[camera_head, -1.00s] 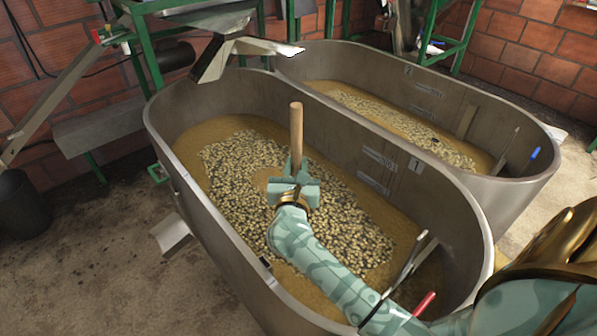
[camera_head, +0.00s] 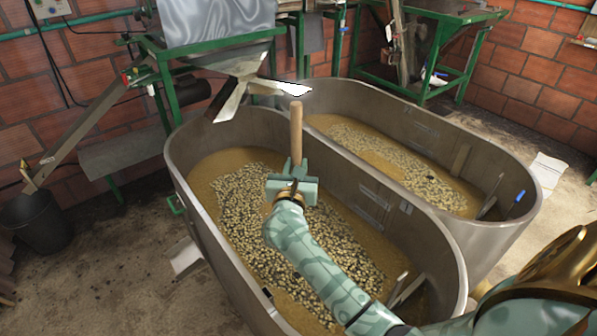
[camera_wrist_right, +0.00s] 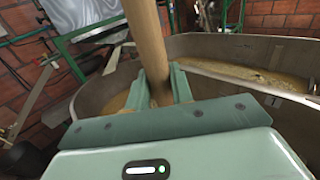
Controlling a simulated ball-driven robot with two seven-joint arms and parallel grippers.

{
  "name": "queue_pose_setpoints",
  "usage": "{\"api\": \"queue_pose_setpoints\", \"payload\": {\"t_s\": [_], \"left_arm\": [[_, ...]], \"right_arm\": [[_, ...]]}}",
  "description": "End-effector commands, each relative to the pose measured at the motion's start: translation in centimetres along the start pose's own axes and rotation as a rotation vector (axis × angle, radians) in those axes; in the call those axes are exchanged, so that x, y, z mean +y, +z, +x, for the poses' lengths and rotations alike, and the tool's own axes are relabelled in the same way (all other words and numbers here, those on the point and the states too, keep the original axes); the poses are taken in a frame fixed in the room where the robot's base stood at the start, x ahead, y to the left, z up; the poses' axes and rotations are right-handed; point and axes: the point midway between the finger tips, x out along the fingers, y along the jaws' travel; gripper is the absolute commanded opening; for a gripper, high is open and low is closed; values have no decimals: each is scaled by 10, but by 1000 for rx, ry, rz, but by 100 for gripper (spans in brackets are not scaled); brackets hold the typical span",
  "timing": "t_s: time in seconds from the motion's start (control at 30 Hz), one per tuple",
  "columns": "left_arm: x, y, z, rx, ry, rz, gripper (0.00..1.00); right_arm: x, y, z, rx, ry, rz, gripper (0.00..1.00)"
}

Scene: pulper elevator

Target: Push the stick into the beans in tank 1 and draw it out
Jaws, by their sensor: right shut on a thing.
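The stick (camera_head: 297,130) is a light wooden rod, upright above my right gripper (camera_head: 293,184). The gripper's green fingers are shut on it. In the wrist view the stick (camera_wrist_right: 147,40) rises from between the fingers (camera_wrist_right: 158,92). Tank 1 (camera_head: 425,235) is the nearer long metal tank with the number 1 on its inner wall. Beans (camera_head: 238,215) float in brownish water in it. In the head view the gripper appears over the tank's far half. The stick's lower end is hidden behind my gripper and arm, so I cannot tell whether it touches the beans. My left gripper is not in view.
A second tank (camera_head: 483,165) with beans stands close behind. A metal chute (camera_head: 240,98) reaches over tank 1's far end. Green-framed machinery (camera_head: 165,95) stands at the back left, and a dark bucket (camera_head: 38,222) on the floor at left.

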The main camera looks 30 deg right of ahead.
Motion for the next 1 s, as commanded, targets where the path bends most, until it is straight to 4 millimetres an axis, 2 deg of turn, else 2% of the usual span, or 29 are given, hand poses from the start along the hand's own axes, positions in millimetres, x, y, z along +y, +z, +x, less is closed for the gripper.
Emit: {"api": "queue_pose_setpoints", "payload": {"t_s": [0.03,1.0], "left_arm": [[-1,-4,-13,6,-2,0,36],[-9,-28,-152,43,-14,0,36]], "right_arm": [[0,17,0,-3,0,3,0],[0,180,0,-3,0,2,0]]}}
